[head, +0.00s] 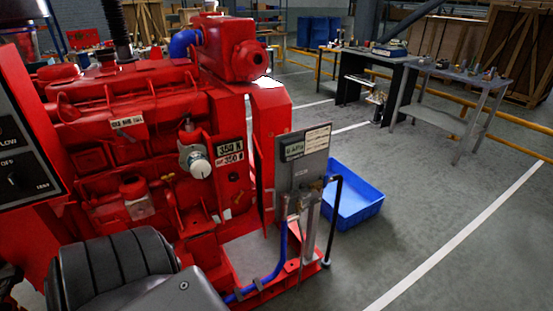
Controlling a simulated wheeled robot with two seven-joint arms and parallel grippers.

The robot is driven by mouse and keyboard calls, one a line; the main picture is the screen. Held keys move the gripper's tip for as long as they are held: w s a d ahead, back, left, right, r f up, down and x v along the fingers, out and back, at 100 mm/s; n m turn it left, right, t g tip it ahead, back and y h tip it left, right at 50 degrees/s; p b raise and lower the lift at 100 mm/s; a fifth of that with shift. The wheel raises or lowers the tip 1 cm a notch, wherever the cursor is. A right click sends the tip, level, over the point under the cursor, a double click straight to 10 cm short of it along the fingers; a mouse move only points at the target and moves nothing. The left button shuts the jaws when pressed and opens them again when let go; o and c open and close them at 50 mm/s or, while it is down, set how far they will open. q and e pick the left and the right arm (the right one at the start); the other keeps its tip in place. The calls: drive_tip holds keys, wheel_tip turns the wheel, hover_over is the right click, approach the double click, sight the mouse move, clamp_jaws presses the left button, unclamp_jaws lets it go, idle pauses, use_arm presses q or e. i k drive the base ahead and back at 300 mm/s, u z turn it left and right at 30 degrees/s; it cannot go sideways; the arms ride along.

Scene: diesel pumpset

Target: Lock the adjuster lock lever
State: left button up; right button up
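The red diesel pumpset (130,110) fills the left half of the head view. On its near side is a silver round adjuster knob (199,166) in a metal bracket, beside two labels (230,154) that appear to read 350 N. A small metal piece (188,125) sticks up above the knob; I cannot tell whether it is the adjuster lock lever or how it is set. Another small lever-like part (127,122) sits under a white label further left. Part of my arm crosses the lower left, apart from the knob in the picture. Neither gripper is in view.
A grey panel (297,178) with labels, a blue hose (272,270) and a black bent pipe (335,215) stand right of the engine. A blue crate (355,200) lies on the floor behind. A control panel (20,150) is at far left. The right floor is clear.

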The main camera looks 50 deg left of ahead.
sight(241, 192)
drive_tip(key=i, duration=0.75)
drive_tip(key=u, duration=0.85)
drive_tip(key=i, duration=0.55)
drive_tip(key=u, duration=0.5)
